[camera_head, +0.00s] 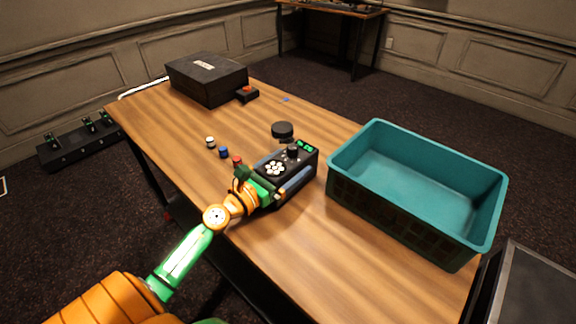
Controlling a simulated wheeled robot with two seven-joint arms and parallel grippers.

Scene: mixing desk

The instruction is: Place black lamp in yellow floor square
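I cannot make out a black lamp or a yellow floor square in this view. My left arm reaches in from the lower left, and my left gripper (272,190) is at the near side of a black device (290,158) on the wooden desk. The device has a green display, a dark knob and a cluster of pale buttons. The gripper overlaps the device's near side, and its fingers are too small and dark to tell whether they are open or shut. My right gripper is not in view.
A teal crate (343,152), seemingly empty, stands on the desk (330,245) to the right. A black box (207,80) is at the far left end. A black round piece (282,130) and several small coloured knobs lie between. A black rack (80,143) is on the dark floor.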

